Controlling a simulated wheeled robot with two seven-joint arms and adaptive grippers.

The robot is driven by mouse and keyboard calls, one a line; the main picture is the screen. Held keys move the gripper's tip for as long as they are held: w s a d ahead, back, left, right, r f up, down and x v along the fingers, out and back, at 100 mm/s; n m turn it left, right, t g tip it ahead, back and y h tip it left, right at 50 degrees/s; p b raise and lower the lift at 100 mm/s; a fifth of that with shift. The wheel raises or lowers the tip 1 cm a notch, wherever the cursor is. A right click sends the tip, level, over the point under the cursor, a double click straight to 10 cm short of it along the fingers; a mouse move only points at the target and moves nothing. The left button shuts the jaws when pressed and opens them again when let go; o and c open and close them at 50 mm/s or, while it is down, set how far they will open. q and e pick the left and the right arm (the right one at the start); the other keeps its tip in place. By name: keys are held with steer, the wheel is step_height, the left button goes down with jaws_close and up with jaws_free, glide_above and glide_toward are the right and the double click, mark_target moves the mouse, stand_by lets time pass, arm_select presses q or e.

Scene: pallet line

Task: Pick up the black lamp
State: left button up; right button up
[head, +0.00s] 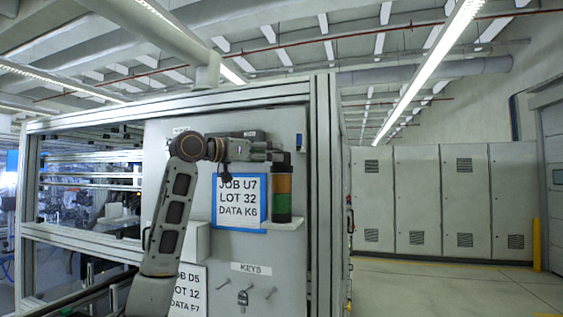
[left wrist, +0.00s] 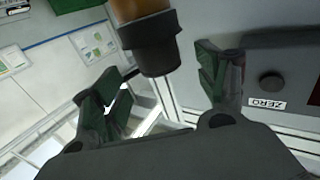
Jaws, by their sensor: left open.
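The lamp (head: 281,183) is an upright stack light on a small shelf of the grey panel in the head view. It has orange and green bands between dark ends. My left gripper (head: 278,154) is at its top end. In the left wrist view, the lamp's black end (left wrist: 155,45) and part of its orange band show between and beyond the open fingers of the left gripper (left wrist: 158,80). There is a gap on both sides, and nothing is gripped. The lamp's lower part is outside the wrist view. My right gripper is not in view.
A blue-framed sign (head: 240,203) hangs left of the lamp. Keys on hooks (head: 243,297) are below. The aluminium frame post (head: 323,190) stands close on the right. A panel with a ZERO label (left wrist: 266,103) and black knob is beside the right finger in the wrist view.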

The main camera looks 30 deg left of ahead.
mark_target(287, 157)
arm_select(q)
steer(key=shift+p+x, duration=0.65)
steer(key=shift+x, duration=1.45)
steer(key=c, duration=1.1)
